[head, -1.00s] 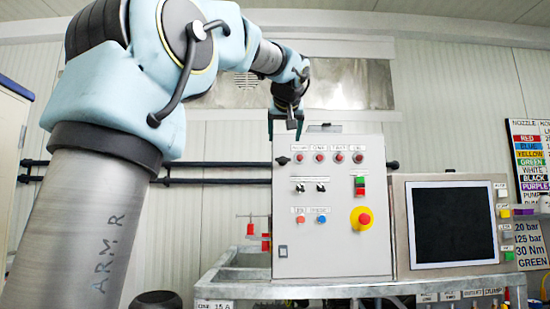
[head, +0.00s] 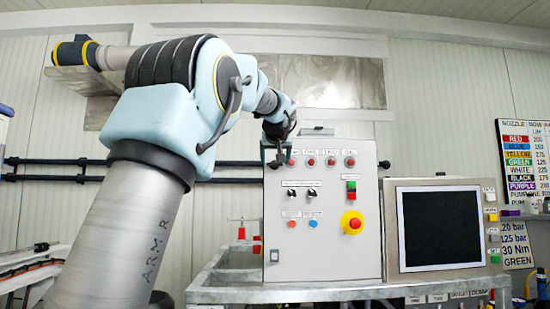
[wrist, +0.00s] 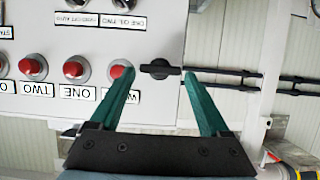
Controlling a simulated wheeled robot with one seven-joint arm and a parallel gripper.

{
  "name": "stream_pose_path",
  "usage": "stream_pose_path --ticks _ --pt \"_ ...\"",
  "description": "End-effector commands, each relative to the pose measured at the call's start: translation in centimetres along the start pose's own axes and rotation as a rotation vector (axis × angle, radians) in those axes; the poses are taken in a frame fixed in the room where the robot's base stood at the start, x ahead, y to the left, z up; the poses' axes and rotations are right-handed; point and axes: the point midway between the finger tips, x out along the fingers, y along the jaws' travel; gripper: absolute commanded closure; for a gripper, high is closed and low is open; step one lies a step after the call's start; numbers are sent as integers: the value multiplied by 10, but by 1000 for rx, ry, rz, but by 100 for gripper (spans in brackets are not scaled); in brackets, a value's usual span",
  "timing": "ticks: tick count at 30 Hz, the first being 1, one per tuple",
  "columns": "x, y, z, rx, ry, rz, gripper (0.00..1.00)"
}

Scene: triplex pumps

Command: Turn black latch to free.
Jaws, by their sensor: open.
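The black latch (wrist: 160,69) is a small dark knob with a bar handle at the edge of the grey control box (head: 325,252). In the wrist view its bar lies crosswise, between the tips of my teal fingers. My gripper (wrist: 159,75) is open, one finger on each side of the latch, with a gap to both ends of the bar. Whether the tips reach the latch in depth is hard to tell. In the head view my gripper (head: 277,152) is at the box's upper left corner and largely covers the latch.
A red button (wrist: 120,69) sits close beside one finger in the wrist view. Lower on the box are switches, a green and red button pair and a yellow-ringed emergency stop (head: 352,223). A monitor (head: 440,229) stands to the right. Dark pipes (head: 225,163) run along the wall behind.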

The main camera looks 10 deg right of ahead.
Motion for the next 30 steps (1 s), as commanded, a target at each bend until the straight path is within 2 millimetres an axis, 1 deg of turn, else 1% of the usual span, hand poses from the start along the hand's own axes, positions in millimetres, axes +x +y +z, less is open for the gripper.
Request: stream_pose_path --ticks 4,22,30 --pt "0 0 0 0 0 0 21" --pt "-1 0 0 0 0 0 88" --pt "-1 1 0 27 0 -11 88"
